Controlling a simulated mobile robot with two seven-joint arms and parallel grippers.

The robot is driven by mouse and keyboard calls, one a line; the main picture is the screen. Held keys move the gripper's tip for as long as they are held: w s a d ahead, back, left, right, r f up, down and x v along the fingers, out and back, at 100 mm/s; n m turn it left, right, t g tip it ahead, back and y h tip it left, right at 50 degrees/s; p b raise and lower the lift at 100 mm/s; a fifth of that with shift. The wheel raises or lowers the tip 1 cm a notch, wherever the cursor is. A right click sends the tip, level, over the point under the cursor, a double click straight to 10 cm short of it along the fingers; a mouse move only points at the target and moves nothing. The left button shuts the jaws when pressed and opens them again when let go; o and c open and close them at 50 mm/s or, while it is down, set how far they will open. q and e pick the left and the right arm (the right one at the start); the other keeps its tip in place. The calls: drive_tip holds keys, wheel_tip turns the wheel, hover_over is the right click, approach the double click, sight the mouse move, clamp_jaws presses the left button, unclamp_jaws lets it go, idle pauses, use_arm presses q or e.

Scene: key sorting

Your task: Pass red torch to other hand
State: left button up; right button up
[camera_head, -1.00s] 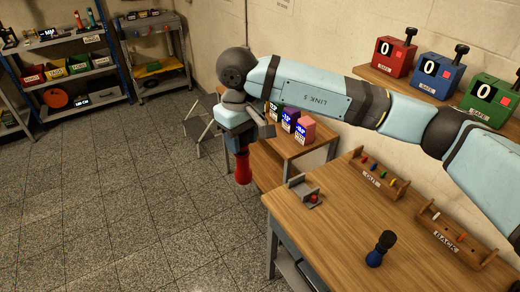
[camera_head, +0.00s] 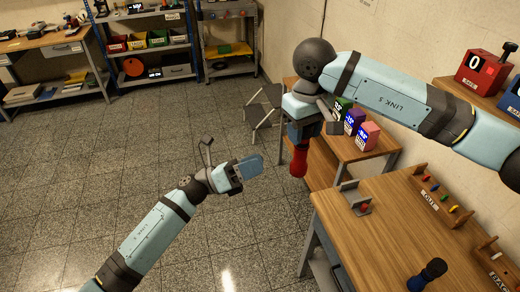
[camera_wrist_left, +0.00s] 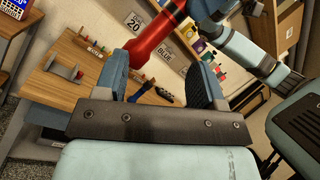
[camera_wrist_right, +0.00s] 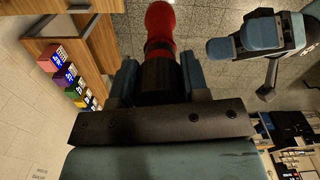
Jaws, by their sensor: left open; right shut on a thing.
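The red torch (camera_head: 299,161) hangs with its red end down from my right gripper (camera_head: 303,130), beside the wooden tables. My right gripper is shut on its dark part, as the right wrist view shows with the torch (camera_wrist_right: 160,28) between the fingers (camera_wrist_right: 161,82). My left gripper (camera_head: 248,169) is open and empty, a short way to the left of the torch, apart from it. In the left wrist view the torch (camera_wrist_left: 152,42) shows beyond the open fingers (camera_wrist_left: 160,85), its red end near the gap between them.
A small grey holder (camera_head: 354,197) sits at the bench's left end. Several coloured boxes (camera_head: 354,122) stand on a smaller table behind. The floor (camera_head: 150,125) at left is clear.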

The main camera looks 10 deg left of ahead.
sight(301, 152)
use_arm(q)
drive_tip(key=w+d+r+m+g+y, duration=0.2)
drive_tip(key=d+m+g, duration=0.5)
drive_tip(key=d+m, duration=0.4)
drive_tip(key=shift+w+d+r+m, duration=0.3)
drive_tip(key=shift+d+m, duration=0.1)
drive_tip(key=shift+d, duration=0.7)
drive_tip(key=c, duration=1)
drive_tip(key=shift+c, duration=0.2)
use_arm(e)
drive_tip(key=o, duration=1.3)
